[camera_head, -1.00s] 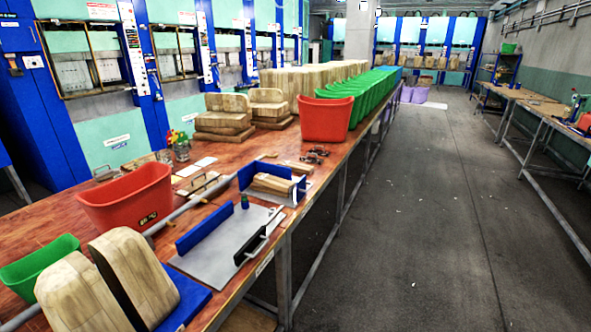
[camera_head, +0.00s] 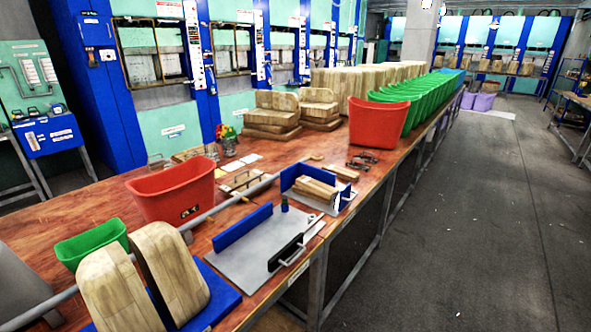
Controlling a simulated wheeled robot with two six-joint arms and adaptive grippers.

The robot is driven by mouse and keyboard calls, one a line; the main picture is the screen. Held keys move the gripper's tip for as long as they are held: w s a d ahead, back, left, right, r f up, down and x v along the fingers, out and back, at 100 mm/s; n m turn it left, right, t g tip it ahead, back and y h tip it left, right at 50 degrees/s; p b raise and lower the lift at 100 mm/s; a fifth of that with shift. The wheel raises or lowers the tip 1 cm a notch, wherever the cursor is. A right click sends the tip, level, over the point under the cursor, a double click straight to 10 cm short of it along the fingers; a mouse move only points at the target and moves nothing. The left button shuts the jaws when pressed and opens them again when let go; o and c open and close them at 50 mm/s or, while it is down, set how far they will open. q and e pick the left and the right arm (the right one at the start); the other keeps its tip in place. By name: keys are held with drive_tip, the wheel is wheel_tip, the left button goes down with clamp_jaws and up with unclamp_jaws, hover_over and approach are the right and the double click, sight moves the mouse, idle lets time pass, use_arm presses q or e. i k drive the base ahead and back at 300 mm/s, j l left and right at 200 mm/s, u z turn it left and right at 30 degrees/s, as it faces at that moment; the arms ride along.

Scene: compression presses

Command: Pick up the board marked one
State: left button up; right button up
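Two upright wooden boards with rounded tops, a left one (camera_head: 115,292) and a right one (camera_head: 172,268), stand on a blue base (camera_head: 222,297) at the near left of the table. Short wooden pieces (camera_head: 316,187) lie in a metal tray with blue sides (camera_head: 300,174). I cannot read a mark "one" on any board. Neither of my grippers is in view.
The wooden table (camera_head: 60,218) runs away from me. A red bin (camera_head: 172,192), a green bin (camera_head: 92,242), a metal plate with a blue side (camera_head: 258,258) and a second red bin (camera_head: 378,124) stand on it. Blue presses line the left. The floor (camera_head: 470,230) at right is clear.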

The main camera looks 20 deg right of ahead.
sight(350, 176)
drive_tip(key=i+l+u, duration=0.2)
drive_tip(key=l+u, duration=0.15)
drive_tip(key=l, duration=0.55)
drive_tip(key=i+l+u, duration=0.1)
drive_tip(key=l+u, duration=0.25)
drive_tip(key=l, duration=0.55)
drive_tip(key=l+u, duration=0.3)
drive_tip(key=l, duration=0.65)
